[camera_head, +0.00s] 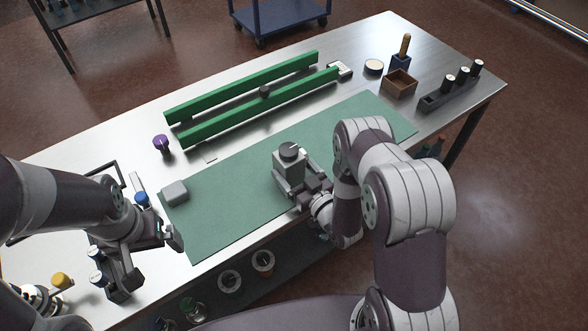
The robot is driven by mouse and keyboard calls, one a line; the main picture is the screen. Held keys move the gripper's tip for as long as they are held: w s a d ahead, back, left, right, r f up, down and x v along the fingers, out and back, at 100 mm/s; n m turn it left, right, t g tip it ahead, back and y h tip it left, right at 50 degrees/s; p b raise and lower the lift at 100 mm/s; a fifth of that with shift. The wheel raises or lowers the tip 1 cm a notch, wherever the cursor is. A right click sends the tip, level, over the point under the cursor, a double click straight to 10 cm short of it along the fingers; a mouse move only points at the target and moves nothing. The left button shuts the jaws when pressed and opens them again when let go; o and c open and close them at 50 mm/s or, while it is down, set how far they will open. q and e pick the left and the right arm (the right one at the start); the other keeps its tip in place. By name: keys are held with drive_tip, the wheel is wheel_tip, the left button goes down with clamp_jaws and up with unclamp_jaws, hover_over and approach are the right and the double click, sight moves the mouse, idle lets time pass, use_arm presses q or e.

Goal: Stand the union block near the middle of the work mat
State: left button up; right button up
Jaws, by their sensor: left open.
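The union block, as I take it, is a grey block (289,160) with a dark round cap on top. It is upright near the middle of the green work mat (232,215). My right gripper (297,180) is right at its near side, fingers low against or around it. The fingers partly hide its lower part, so I cannot tell whether they grip it or whether its base touches the mat. My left gripper (156,260) is open and empty, over the table's near left part, off the mat's left end.
A small light grey block (174,192) lies on the mat's left end. Two green rails (245,85) run behind the mat, with a purple-capped item (161,143) at left. A wooden box (398,84) and a dark rack (450,92) stand at right. The mat's right part is clear.

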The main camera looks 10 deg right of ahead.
drive_tip(key=shift+f, duration=0.25)
drive_tip(key=o, duration=1.6)
drive_tip(key=shift+f, duration=0.1)
drive_tip(key=shift+r, duration=0.35)
drive_tip(key=shift+s+d, duration=0.1)
drive_tip(key=shift+s, duration=0.1)
drive_tip(key=shift+b+v, duration=0.9)
drive_tip(key=shift+v, duration=4.95)
drive_tip(key=shift+r, duration=0.1)
